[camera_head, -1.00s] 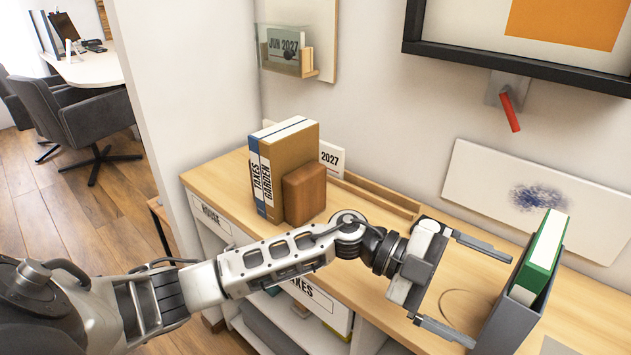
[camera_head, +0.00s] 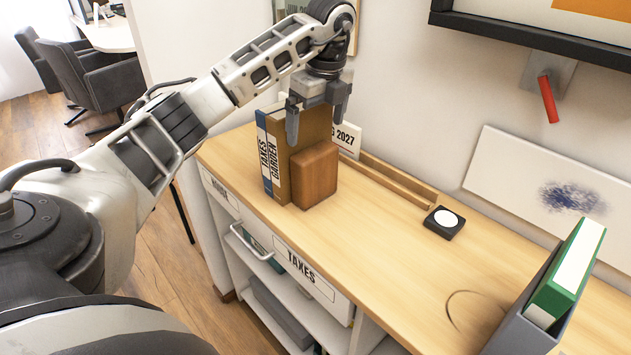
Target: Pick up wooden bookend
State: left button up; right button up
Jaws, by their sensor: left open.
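The wooden bookend (camera_head: 316,174) is a reddish-brown block with rounded edges. It stands on the light wood counter against the right side of two upright books, one brown and one blue and white (camera_head: 266,160). My left gripper (camera_head: 316,128) points down above the bookend and the brown book, with its fingers spread apart. One finger overlaps the brown book in the picture, and the other hangs at its right end near the wall. I cannot tell whether either finger touches anything. My right gripper is not in view.
The counter (camera_head: 380,235) is clear to the right of the bookend. A wooden rail (camera_head: 395,182) runs along the back, with a black square pad (camera_head: 444,222) beside it. A grey holder with a green binder (camera_head: 568,268) stands at right. A red lever (camera_head: 548,99) sticks out from the wall.

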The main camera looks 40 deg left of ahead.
aim_at(315, 150)
pick_arm(q)
jog(key=f, duration=0.3)
jog(key=shift+a+f, duration=0.25)
jog(key=shift+f, duration=0.15)
jog(key=shift+a+f+p, duration=0.2)
jog(key=shift+f+p, duration=0.25)
jog(key=shift+f, duration=2.3)
jog(key=c, duration=1)
jog(key=shift+r, duration=0.15)
jog(key=shift+c, duration=0.8)
